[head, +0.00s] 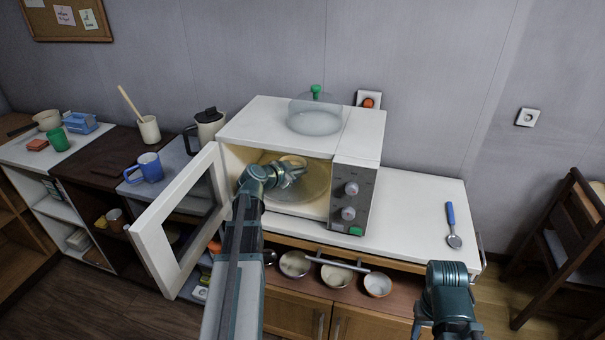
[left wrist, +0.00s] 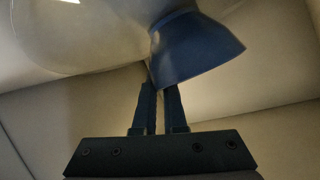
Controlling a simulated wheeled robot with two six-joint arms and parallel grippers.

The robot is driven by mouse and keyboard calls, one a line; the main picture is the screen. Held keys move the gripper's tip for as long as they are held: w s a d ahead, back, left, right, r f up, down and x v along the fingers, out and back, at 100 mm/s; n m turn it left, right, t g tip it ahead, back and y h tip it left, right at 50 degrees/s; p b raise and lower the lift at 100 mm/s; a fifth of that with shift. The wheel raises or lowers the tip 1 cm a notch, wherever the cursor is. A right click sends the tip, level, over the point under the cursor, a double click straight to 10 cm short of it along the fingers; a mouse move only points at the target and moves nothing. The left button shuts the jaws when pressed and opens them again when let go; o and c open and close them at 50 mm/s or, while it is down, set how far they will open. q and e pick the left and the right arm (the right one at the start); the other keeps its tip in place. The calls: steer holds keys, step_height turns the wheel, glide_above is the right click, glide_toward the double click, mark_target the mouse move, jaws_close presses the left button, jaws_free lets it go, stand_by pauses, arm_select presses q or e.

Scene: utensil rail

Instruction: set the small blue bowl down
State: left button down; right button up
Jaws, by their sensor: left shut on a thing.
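The small blue bowl (left wrist: 200,48) is between the finger ends of my left gripper (left wrist: 160,92) in the left wrist view. The fingers are shut on its rim or wall. In the head view my left gripper (head: 298,172) is inside the open microwave (head: 257,120), over the glass turntable (head: 300,190). The wrist view shows the bowl close to the turntable (left wrist: 80,35); I cannot tell whether they touch. My right gripper (head: 445,325) is at the bottom edge of the head view, and its fingers are largely cut off.
The microwave door (head: 165,232) stands open to the left of my left arm. A glass dome (head: 315,115) sits on top of the microwave. A spoon-like utensil (head: 452,225) lies on the counter (head: 415,205) at right. Several bowls (head: 377,284) stand on the shelf below.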

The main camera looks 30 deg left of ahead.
arm_select(q)
steer(key=shift+f, duration=0.2)
steer(key=c, duration=1)
jaws_free()
steer(key=shift+r, duration=0.1)
steer(key=shift+o, duration=0.2)
steer(key=shift+r, duration=0.15)
steer(key=shift+s+r, duration=0.2)
steer(key=shift+s, duration=0.05)
steer(key=p+v, duration=0.5)
steer(key=v, duration=0.6)
steer(key=shift+s, duration=0.2)
